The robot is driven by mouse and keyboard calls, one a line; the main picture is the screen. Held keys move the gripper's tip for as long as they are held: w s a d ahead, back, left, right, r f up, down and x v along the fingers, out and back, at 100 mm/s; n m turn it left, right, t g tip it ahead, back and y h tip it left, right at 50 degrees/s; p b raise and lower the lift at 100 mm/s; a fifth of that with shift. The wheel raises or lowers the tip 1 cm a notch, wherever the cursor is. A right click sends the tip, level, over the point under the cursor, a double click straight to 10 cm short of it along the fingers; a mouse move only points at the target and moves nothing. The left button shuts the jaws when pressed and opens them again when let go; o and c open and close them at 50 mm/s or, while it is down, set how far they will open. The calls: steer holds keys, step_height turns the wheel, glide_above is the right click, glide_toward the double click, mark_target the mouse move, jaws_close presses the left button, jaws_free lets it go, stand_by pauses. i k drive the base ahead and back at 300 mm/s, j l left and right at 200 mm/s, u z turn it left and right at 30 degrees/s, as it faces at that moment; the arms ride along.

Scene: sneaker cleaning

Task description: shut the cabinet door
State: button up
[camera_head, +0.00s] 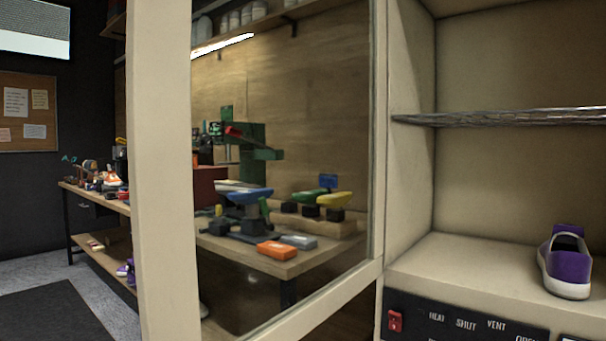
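The cabinet door (163,190) stands open in the head view. It is a cream frame around a clear pane, and it reaches from the cabinet's left side toward me and to the left. The cabinet (408,70) is cream and fills the right of the view, with its inside exposed. A purple sneaker (567,267) with a white sole stands on its lower shelf at the right. The door's top and bottom ends are cut off by the picture. My gripper is not in view.
A glass-like shelf (500,117) crosses the cabinet above the sneaker. A black panel (460,326) below has a red switch (395,320) and labels. A workbench (270,262) with colored tools shows through the pane. A dark mat (45,318) lies on the floor at left.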

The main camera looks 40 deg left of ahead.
mark_target(158, 38)
steer(key=k+j, duration=0.15)
steer(key=j, duration=0.25)
steer(key=k+j, duration=0.1)
steer(key=j, duration=0.35)
steer(key=k+j, duration=0.15)
steer(key=j, duration=0.25)
steer(key=k+j, duration=0.1)
steer(key=j, duration=0.3)
steer(key=k+j, duration=0.15)
steer(key=j, duration=0.25)
steer(key=k+j, duration=0.1)
steer(key=j, duration=0.35)
steer(key=j+u, duration=0.45)
steer(key=j, duration=0.4)
